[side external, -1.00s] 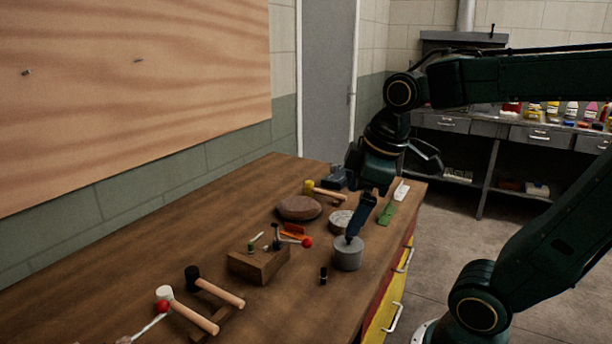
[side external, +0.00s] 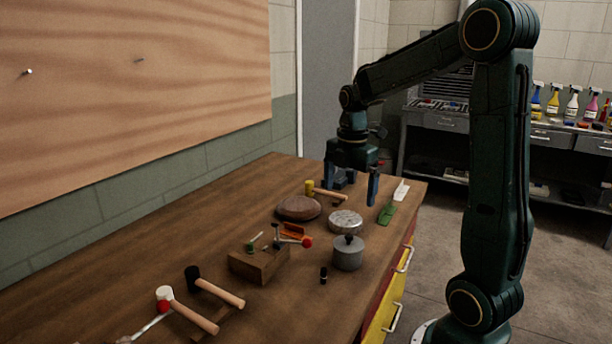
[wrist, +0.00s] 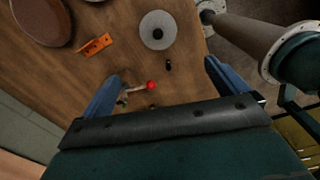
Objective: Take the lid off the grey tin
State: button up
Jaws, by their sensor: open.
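The grey tin (side external: 348,258) stands upright near the right edge of the workbench. Its lid (side external: 348,241), flat with a dark knob, sits on top. In the wrist view the lid (wrist: 148,22) shows from above as a grey disc with the knob at its middle. My gripper (side external: 350,184) is open and empty, with its blue fingers pointing down. In the side view it is above and behind the tin, clear of it. In the wrist view my gripper (wrist: 162,72) has its two fingers spread wide below the lid.
A silver round container (side external: 345,221) stands just behind the tin. A brown round object (side external: 298,208), an orange piece (side external: 293,231) and a wooden block (side external: 259,264) lie left of it. A small dark cylinder (side external: 323,275) stands in front. Mallets lie at the front left.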

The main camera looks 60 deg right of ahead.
jog(key=shift+d+f+n, duration=0.25)
jog(key=shift+d+n, duration=0.05)
jog(key=shift+d, duration=0.1)
send_over(348, 237)
jog(key=shift+a+f, duration=0.15)
jog(key=shift+f, duration=4.15)
jog(key=shift+f, duration=0.1)
jog(key=shift+f, duration=2.5)
jog(key=c, duration=1.1)
